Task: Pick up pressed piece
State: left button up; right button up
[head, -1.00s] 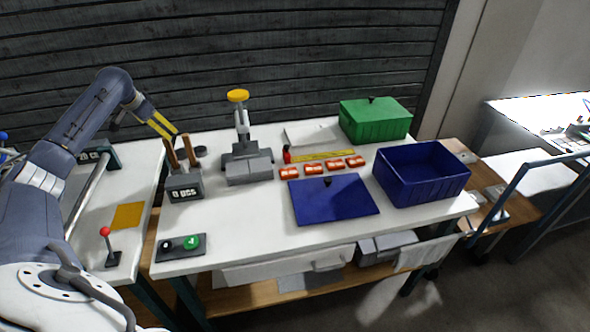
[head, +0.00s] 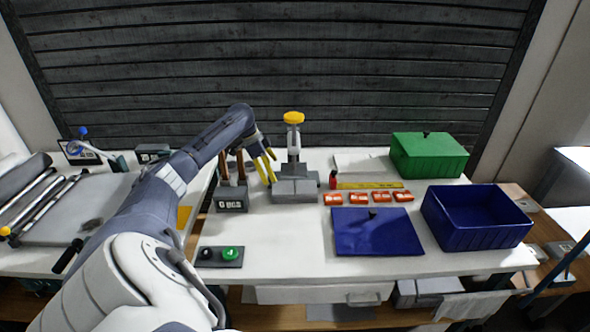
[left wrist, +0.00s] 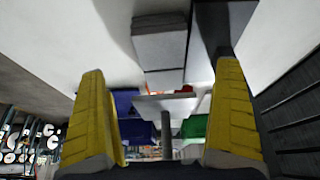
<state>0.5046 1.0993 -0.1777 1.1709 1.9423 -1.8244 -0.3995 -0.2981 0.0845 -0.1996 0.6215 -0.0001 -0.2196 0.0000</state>
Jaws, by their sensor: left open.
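A grey press (head: 296,188) with a yellow knob (head: 294,118) stands at the middle back of the white table. My left gripper (head: 268,167), with yellow fingers, is at the left side of the press, above the table. In the left wrist view my left gripper (left wrist: 160,68) is open, with nothing held between its fingers. Grey blocks (left wrist: 160,45) show beyond the fingertips. I cannot make out a piece in the press. Several orange pieces (head: 360,198) lie in a row right of the press. My right gripper does not show.
A counter box (head: 232,200) stands left of the press, with a green button (head: 230,254) in front. A blue panel (head: 377,235), a blue bin (head: 500,235) and a green box (head: 428,157) are on the right. The table's front middle is clear.

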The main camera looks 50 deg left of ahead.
aim_at(283, 187)
pick_arm(q)
jog(key=shift+w+x, duration=0.2)
jog(key=shift+x, duration=4.8)
jog(key=shift+d+r, duration=0.1)
jog(key=c, duration=1.3)
jog(key=shift+o, duration=0.2)
jog(key=shift+d+r, duration=0.1)
jog(key=shift+r, duration=0.05)
